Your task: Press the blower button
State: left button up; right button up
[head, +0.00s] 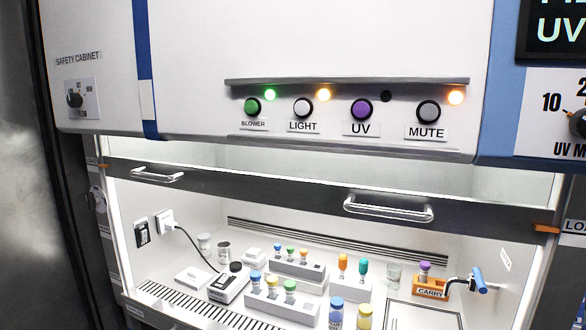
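The blower button (252,107) is a round green button in a dark ring, at the left end of a row on the white front panel of the safety cabinet. A label reading BLOWER (254,124) sits below it. A lit green lamp (270,95) is just to its upper right. Nothing covers the button, and I cannot tell whether it is pressed in. Neither of my grippers is in view.
The white light button (303,107), purple UV button (361,109) and black-ringed mute button (428,112) share the row. A thin ledge (350,81) runs above them. Below is the sash with two handles (388,208), over racks and vials inside the cabinet.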

aim_at(250, 107)
jog(key=k+l+u, duration=0.2)
jog(key=l, duration=0.15)
jog(key=l+u, duration=0.2)
jog(key=l, duration=0.15)
jog(key=k+l+u, duration=0.2)
jog(key=k+l, duration=0.15)
jog(key=l, duration=0.25)
jog(key=k+l, duration=0.15)
jog(key=l, duration=0.2)
jog(key=k+l+u, duration=0.1)
jog(key=l, duration=0.3)
jog(key=k+l, duration=0.25)
jog(key=l, duration=0.15)
jog(key=k+l, duration=0.15)
jog(key=l, duration=0.2)
